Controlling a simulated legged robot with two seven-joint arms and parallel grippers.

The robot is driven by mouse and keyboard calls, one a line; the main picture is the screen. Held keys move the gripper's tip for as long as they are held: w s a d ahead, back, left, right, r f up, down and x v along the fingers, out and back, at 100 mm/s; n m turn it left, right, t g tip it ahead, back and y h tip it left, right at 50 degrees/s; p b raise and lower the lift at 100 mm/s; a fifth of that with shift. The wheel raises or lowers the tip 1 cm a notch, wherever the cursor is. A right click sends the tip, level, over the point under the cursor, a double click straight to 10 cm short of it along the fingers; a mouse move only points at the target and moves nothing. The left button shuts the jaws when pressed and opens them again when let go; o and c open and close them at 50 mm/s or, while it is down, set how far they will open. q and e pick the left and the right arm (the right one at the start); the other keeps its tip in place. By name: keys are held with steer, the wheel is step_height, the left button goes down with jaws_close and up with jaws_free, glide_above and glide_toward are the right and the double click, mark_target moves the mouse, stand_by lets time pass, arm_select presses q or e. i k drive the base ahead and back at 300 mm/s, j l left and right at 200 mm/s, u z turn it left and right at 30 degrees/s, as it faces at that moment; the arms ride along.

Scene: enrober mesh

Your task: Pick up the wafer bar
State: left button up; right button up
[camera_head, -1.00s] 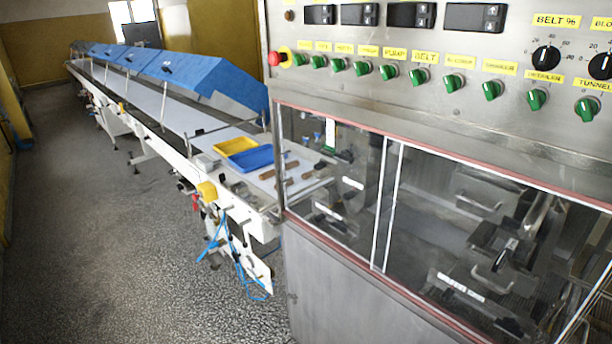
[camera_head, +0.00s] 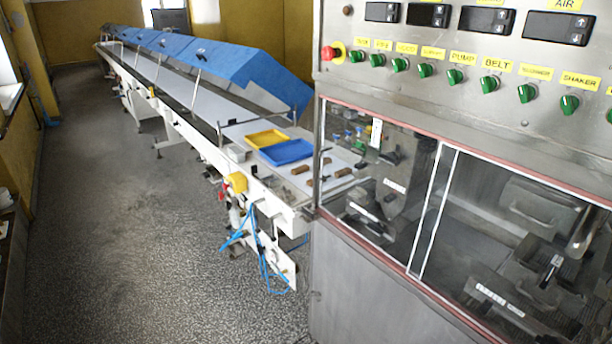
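Several small brown bars lie on the near end of the pale conveyor belt, beside the trays. One brown bar (camera_head: 300,170) lies just in front of the blue tray, and another (camera_head: 343,172) lies to its right, close to the machine's window. They are too small to tell which is the wafer bar. Neither of my grippers is in the head view.
A blue tray (camera_head: 287,152) and a yellow tray (camera_head: 266,138) sit on the belt. Blue covers (camera_head: 225,68) hang over the long conveyor. A steel machine with a control panel (camera_head: 460,75) fills the right. Grey floor (camera_head: 130,240) is open at left.

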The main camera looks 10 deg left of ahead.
mark_target(297, 171)
steer(key=i+j, duration=0.9)
steer(key=j, duration=0.15)
steer(key=l+z, duration=0.05)
